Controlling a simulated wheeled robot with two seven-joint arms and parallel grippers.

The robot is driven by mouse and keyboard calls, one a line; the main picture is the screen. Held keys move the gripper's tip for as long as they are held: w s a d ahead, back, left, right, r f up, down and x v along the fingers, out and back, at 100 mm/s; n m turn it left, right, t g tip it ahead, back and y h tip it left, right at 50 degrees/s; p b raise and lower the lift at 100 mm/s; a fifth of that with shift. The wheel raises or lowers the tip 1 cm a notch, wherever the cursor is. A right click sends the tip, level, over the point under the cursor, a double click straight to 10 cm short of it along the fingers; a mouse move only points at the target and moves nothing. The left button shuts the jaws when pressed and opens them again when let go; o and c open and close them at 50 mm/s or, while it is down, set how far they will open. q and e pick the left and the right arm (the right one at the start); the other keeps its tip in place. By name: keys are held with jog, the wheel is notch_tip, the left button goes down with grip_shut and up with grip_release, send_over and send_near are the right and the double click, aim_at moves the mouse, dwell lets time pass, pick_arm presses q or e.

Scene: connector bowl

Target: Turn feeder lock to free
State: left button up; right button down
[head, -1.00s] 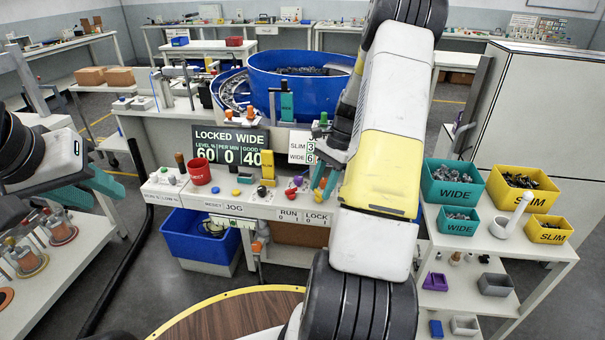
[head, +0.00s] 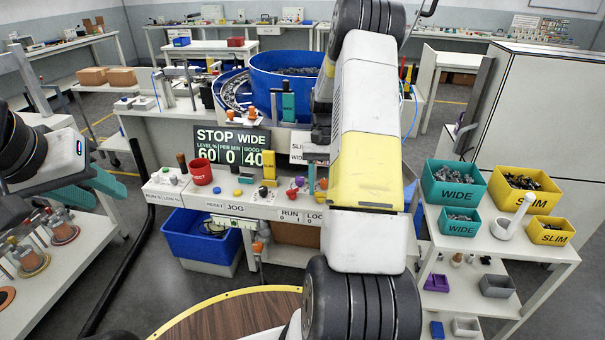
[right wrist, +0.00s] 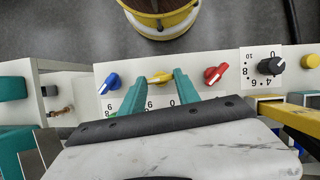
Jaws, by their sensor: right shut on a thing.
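The control panel (head: 250,200) has a row of small coloured knobs and the labels RUN and LOCK on its front. In the right wrist view my right gripper (right wrist: 158,86) has its teal fingers either side of a yellow knob (right wrist: 160,77) and is shut on it. A blue knob (right wrist: 110,83) and a red knob (right wrist: 215,74) flank it. In the head view my right arm hides most of this gripper. The display (head: 232,146) reads STOP WIDE. My left gripper (head: 90,190) is at the far left, teal fingers apart, away from the panel.
A black dial (right wrist: 270,66) is beside the red knob. A red cup (head: 201,172) and several buttons stand on the panel top. A blue bin (head: 200,236) is below. Teal and yellow part bins (head: 452,185) stand on the right shelf. A blue feeder bowl (head: 285,72) is behind.

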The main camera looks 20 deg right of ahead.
jog(key=n+h, duration=0.1)
jog(key=n, duration=0.3)
jog(key=shift+w+a+h, duration=0.1)
jog(key=shift+a+h, duration=0.1)
jog(key=shift+h, duration=0.2)
jog(key=shift+a+n+h, duration=0.1)
jog(key=shift+n+h, duration=0.5)
jog(key=shift+n, duration=1.1)
jog(key=c, duration=0.9)
grip_release()
jog(key=v, duration=0.7)
jog(key=shift+w+a+r, duration=0.1)
jog(key=shift+w+r, duration=0.05)
jog(key=shift+r, duration=0.2)
